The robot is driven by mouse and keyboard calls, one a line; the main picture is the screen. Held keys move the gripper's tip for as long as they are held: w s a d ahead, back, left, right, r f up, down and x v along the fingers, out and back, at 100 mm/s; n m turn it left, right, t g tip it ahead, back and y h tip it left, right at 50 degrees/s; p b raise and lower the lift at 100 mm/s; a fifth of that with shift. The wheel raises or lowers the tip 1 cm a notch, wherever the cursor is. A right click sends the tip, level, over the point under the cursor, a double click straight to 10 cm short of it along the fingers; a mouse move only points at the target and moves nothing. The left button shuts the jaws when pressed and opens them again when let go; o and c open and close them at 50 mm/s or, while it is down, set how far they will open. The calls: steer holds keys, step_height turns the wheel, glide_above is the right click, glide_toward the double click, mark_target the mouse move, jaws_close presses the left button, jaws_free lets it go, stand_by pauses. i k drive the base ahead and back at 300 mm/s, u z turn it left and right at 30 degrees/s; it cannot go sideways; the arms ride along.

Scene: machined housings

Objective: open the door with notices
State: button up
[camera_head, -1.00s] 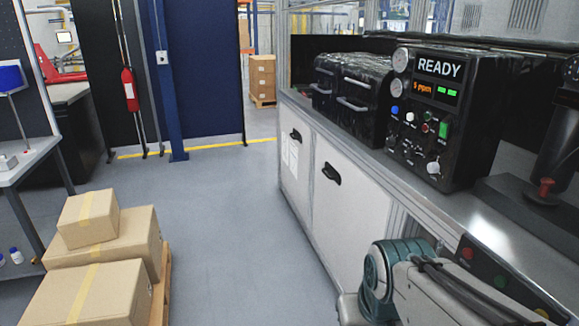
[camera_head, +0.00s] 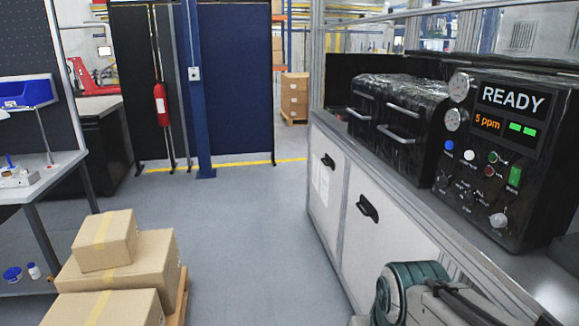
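The door with notices (camera_head: 324,187) is the farther of two white cabinet doors under the workbench on the right. Pale paper sheets hang on it, and a black handle (camera_head: 328,160) sits near its top. It looks shut. The nearer white door (camera_head: 374,233) has a black handle (camera_head: 367,209) and no notices that I can see. It looks shut too. Part of my arm shows at the bottom right, in front of the bench. My gripper is out of view.
Cardboard boxes (camera_head: 116,262) are stacked on a pallet (camera_head: 181,299) at the lower left. A work table (camera_head: 62,168) stands at the left. The black READY unit (camera_head: 499,150) sits on the bench. Grey floor (camera_head: 255,240) between boxes and cabinet is clear.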

mark_target(327, 161)
steer(key=u, duration=0.3)
steer(key=i, duration=3.95)
steer(key=z, duration=0.1)
